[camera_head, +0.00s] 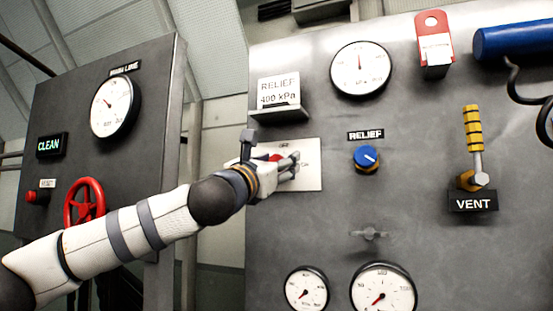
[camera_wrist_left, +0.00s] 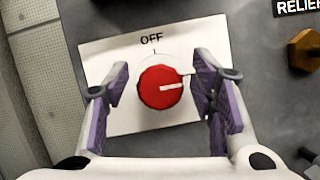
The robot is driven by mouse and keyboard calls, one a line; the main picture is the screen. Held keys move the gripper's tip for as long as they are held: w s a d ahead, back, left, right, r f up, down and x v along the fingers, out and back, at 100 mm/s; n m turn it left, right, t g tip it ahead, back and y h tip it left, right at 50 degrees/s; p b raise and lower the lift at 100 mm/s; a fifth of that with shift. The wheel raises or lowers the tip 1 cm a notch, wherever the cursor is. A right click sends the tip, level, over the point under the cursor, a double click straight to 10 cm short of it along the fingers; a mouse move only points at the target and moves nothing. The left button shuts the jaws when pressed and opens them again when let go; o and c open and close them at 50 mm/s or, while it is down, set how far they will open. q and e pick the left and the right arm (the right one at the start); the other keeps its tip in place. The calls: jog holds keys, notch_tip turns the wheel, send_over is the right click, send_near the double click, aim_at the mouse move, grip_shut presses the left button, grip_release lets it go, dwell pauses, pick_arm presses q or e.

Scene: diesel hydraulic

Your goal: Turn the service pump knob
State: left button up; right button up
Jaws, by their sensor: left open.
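The knob is a red round dial (camera_wrist_left: 161,87) with a white pointer line, on a white plate (camera_wrist_left: 100,50) marked OFF at the top. In the left wrist view its pointer line points right, away from the OFF mark. My left gripper (camera_wrist_left: 165,90) is open, with one purple-padded finger on each side of the knob; a gap shows on the left, and the right finger is close to it. In the head view my left gripper (camera_head: 292,166) is in front of the white plate and partly hides the red knob (camera_head: 276,157). My right gripper is not in view.
Right of the plate are a blue RELIEF knob (camera_head: 366,157) and a yellow-handled VENT lever (camera_head: 474,140). A RELIEF 400 kPa card (camera_head: 278,90) stands above the plate. A panel with a red handwheel (camera_head: 84,201) is at left, behind my arm.

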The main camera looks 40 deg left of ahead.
pick_arm(q)
jog(key=c, duration=1.2)
jog(key=shift+f, duration=0.1)
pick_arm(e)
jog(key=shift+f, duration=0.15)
